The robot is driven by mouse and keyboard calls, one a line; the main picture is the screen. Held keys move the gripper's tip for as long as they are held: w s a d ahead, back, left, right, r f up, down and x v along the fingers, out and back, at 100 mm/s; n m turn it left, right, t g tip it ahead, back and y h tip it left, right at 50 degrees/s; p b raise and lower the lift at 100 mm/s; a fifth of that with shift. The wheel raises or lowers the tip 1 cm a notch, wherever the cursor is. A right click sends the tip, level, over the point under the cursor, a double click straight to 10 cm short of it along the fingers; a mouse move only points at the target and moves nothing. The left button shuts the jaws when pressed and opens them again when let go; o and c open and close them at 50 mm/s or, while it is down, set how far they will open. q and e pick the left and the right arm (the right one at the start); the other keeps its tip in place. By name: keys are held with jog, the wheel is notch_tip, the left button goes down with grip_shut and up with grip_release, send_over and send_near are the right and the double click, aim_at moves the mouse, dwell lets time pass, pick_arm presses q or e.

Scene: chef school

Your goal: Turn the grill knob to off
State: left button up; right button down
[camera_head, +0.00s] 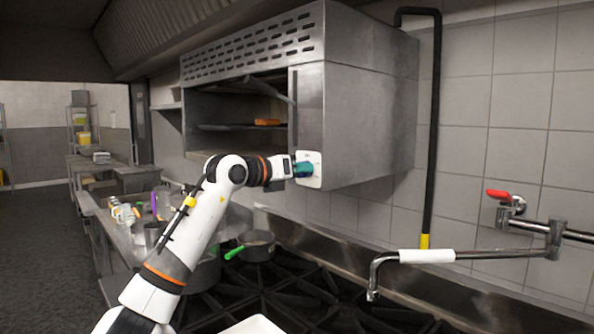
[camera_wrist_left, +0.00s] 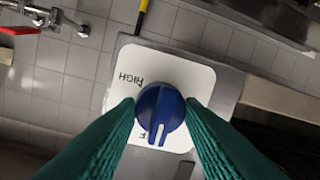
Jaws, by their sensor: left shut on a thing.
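The grill knob (camera_wrist_left: 160,112) is round and blue with a white pointer mark, which points down in the left wrist view. It sits on a white square plate (camera_wrist_left: 190,75) that reads "HIGH" at its upper left. Another label at the lower edge is partly hidden. In the head view the plate (camera_head: 311,158) is on the front of the steel grill (camera_head: 355,95). My left gripper (camera_head: 303,169) has teal fingers on both sides of the knob and is shut on it. The knob is hidden behind the fingers in the head view. My right gripper is out of view.
A stove (camera_head: 290,300) with black grates lies below the grill, with a pan (camera_head: 257,246) on it. A chrome faucet with a red handle (camera_head: 505,195) is on the tiled wall at right. A cluttered counter stands at left.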

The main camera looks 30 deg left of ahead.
pick_arm(q)
jog(key=o, duration=1)
jog(key=b+v, duration=0.4)
jog(key=v, duration=0.8)
jog(key=shift+a, duration=0.1)
jog(key=shift+r, duration=0.2)
